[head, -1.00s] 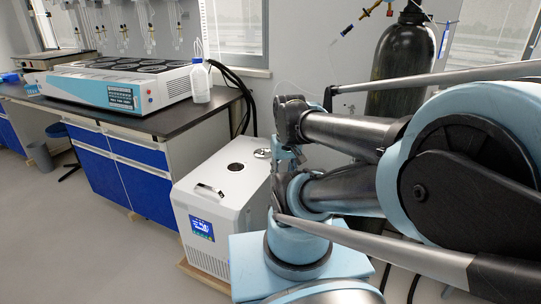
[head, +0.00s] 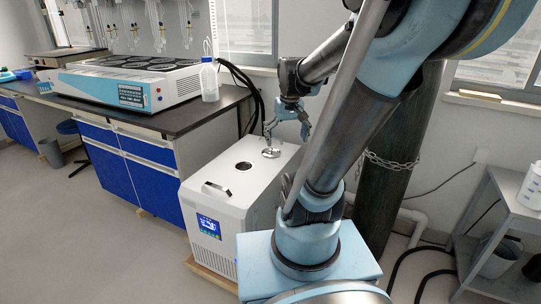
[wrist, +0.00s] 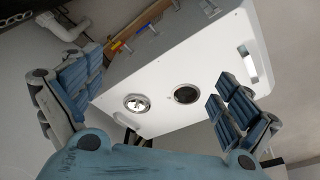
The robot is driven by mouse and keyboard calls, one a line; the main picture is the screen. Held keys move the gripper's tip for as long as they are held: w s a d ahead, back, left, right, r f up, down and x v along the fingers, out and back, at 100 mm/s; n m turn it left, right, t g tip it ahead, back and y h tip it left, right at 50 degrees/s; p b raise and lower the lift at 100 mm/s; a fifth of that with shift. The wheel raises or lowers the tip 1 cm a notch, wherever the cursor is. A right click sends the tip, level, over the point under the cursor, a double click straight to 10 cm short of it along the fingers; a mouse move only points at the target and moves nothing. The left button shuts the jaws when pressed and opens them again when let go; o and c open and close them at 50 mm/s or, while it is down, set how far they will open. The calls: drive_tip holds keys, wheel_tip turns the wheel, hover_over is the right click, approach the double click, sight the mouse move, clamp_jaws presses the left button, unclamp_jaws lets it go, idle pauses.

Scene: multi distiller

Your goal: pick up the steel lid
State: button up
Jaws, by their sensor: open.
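The steel lid (head: 271,153) is a small shiny round disc lying on top of the white chiller box (head: 215,184), toward its back edge. In the wrist view the lid (wrist: 136,103) shows between my spread fingers, left of the dark round opening (wrist: 187,94) in the box top. My gripper (head: 287,128) is open and empty, pointing down above the back of the box. In the head view it is above and slightly right of the lid, apart from it. In the wrist view my gripper (wrist: 155,95) has one finger set at each side.
The black-topped bench (head: 160,122) with a large heater unit (head: 120,80) and a white bottle (head: 209,80) is left of the box. A dark gas cylinder and a grey cart (head: 510,190) are on the right.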

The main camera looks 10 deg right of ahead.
drive_tip(key=w+r, duration=0.1)
drive_tip(key=w, duration=1.3)
drive_tip(key=n, duration=0.1)
approach(271, 149)
drive_tip(key=shift+g, duration=0.3)
drive_tip(key=f, duration=0.2)
drive_tip(key=w+f, duration=0.1)
drive_tip(key=f, duration=0.1)
drive_tip(key=shift+w+d+f, duration=0.1)
drive_tip(key=shift+d+f, duration=0.05)
drive_tip(key=shift+f, duration=0.05)
drive_tip(key=shift+w+f, duration=0.25)
drive_tip(key=shift+f, duration=1.05)
drive_tip(key=shift+w+f, duration=0.25)
drive_tip(key=shift+f, duration=1.05)
drive_tip(key=shift+c, duration=0.2)
drive_tip(key=c, duration=1.3)
drive_tip(key=shift+c, duration=0.2)
drive_tip(key=shift+r, duration=0.15)
